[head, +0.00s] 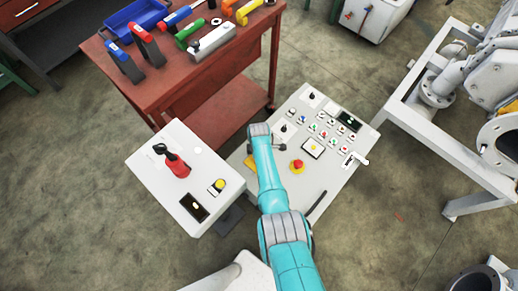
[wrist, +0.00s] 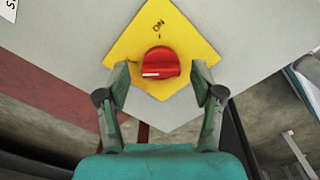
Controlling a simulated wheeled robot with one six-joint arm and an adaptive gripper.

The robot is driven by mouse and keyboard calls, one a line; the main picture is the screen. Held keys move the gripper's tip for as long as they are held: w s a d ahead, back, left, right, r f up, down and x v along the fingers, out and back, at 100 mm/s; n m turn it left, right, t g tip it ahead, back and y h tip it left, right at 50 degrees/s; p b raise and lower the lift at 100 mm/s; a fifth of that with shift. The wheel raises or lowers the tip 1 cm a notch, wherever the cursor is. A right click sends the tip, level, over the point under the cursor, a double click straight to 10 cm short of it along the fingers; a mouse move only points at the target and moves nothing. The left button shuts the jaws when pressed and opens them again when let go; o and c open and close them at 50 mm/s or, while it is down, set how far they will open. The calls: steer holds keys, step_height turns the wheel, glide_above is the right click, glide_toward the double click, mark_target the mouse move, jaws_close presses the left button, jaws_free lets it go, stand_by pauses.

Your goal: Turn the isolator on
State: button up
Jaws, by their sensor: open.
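The isolator is a red rotary knob (wrist: 160,62) on a yellow diamond plate (wrist: 185,35) on a light grey panel. The word ON and a short mark stand above the knob in the wrist view. The knob's white line lies about level, toward its left side, not lined up with the ON mark. My gripper (wrist: 161,73) is open, with one finger on each side of the knob and gaps between. In the head view a corner of the yellow plate (head: 250,161) shows beside my arm, which hides the knob and my gripper's fingers.
The control panel (head: 325,172) carries several buttons, a small screen and a red emergency stop (head: 297,165). A second grey box (head: 150,185) with a red-handled lever stands at left. A red tool bench (head: 150,85) stands behind, and a white machine frame (head: 435,120) at right.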

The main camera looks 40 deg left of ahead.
steer(key=shift+f, duration=0.35)
